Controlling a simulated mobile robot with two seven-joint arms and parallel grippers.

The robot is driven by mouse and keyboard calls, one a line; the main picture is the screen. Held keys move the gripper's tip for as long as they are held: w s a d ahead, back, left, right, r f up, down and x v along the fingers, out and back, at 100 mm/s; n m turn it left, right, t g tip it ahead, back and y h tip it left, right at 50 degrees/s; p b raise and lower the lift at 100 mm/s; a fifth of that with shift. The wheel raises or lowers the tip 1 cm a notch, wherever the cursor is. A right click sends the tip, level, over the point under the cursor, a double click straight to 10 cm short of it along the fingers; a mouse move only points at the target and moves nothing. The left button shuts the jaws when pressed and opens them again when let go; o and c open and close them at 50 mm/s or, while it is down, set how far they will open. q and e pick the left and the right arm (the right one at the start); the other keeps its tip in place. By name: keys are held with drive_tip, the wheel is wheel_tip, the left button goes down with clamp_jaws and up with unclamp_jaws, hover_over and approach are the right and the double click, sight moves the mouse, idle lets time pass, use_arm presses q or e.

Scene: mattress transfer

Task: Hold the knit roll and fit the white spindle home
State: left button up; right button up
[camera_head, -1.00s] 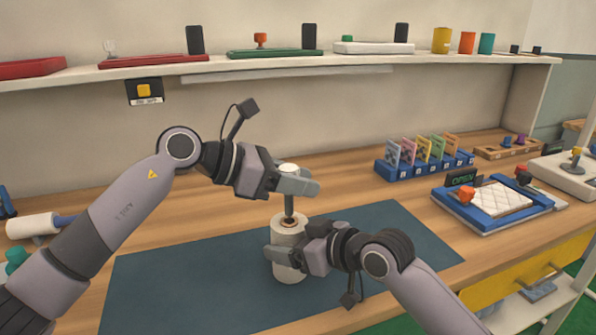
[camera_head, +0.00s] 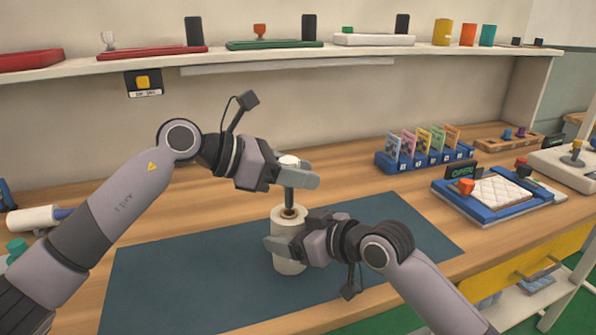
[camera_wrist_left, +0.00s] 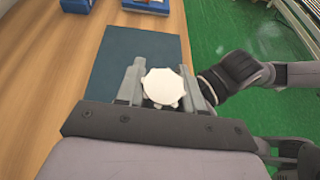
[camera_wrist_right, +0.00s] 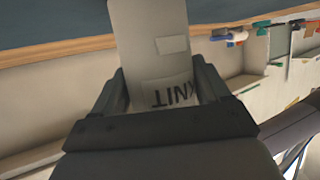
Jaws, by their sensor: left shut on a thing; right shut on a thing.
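The knit roll (camera_head: 289,261) stands upright on the dark blue mat (camera_head: 185,275), with a dark-edged hole in its top. My right gripper (camera_head: 284,244) is shut on its side; the right wrist view shows the letters KNIT on the roll (camera_wrist_right: 155,50) between the fingers. My left gripper (camera_head: 298,178) is above the roll, shut on the white spindle (camera_head: 288,160). The spindle's white, knob-like top also shows between the fingers in the left wrist view (camera_wrist_left: 163,87). Its grey shaft points down at the hole; the fingers hide part of it, and I cannot tell how deep the tip sits.
A blue rack of coloured cards (camera_head: 425,160) and a blue tray with a white quilted pad (camera_head: 490,196) stand at the right. Another white roll (camera_head: 33,219) lies at the far left. A shelf (camera_head: 150,68) runs along the back. The mat's left part is clear.

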sight(298, 211)
use_arm(q)
drive_tip(key=shift+f, duration=1.85)
idle(0.3)
drive_tip(key=shift+f, duration=0.35)
drive_tip(key=shift+f, duration=0.85)
